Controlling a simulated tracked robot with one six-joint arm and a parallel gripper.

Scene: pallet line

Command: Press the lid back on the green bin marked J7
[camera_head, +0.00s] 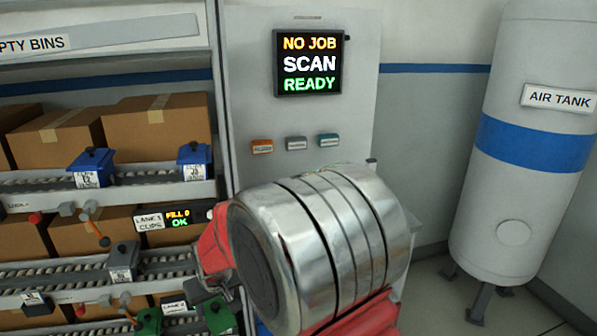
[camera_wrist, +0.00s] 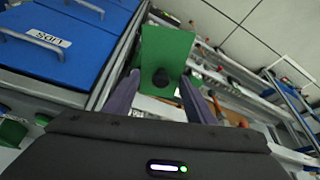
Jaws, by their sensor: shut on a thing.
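In the wrist view, a flat green lid (camera_wrist: 166,42) with a dark round knob (camera_wrist: 165,79) lies between the two fingers of my gripper (camera_wrist: 159,82). The gripper is shut on the lid. I cannot tell whether the lid touches a bin below it. In the head view, a green bin (camera_head: 218,316) with a white tag stands at the lower shelf, and another green bin (camera_head: 150,321) is to its left. Their tags are too small to read, so I cannot tell which is J7. My silver arm joint hides much of the area to the right.
Blue bins (camera_head: 91,166) stand on the upper roller lane, before cardboard boxes (camera_head: 160,125). A grey bin (camera_head: 122,260) is on the lane below. A screen (camera_head: 308,62) reads "NO JOB SCAN READY". An air tank (camera_head: 528,130) stands right.

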